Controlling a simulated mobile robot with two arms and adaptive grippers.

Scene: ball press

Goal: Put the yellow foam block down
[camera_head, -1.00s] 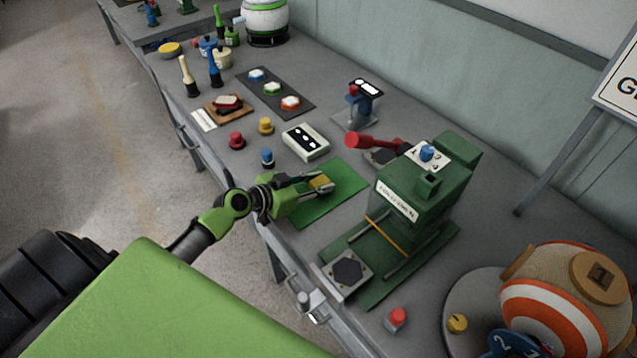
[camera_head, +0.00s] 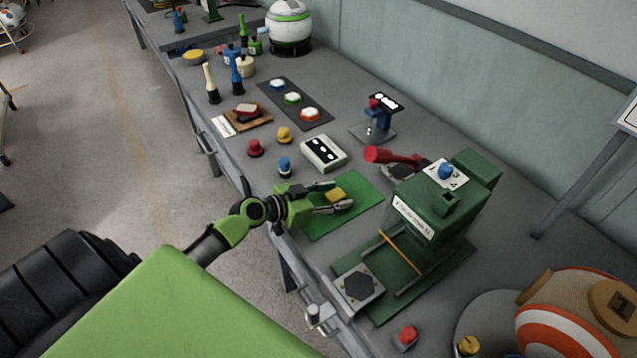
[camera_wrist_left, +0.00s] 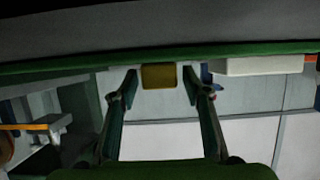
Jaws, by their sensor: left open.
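The yellow foam block (camera_head: 335,195) rests on the green mat (camera_head: 362,187) on the grey workbench. My left gripper (camera_head: 341,194) is open, with one finger on each side of the block. In the left wrist view, the block (camera_wrist_left: 158,77) sits between the spread fingertips, with a visible gap on both sides. The mat's green edge (camera_wrist_left: 220,49) runs across the top of that view. My right gripper is in neither view.
A green press (camera_head: 435,215) with a red-handled lever (camera_head: 378,155) stands to the right of the mat. The bench's front edge (camera_head: 287,270) lies below the gripper.

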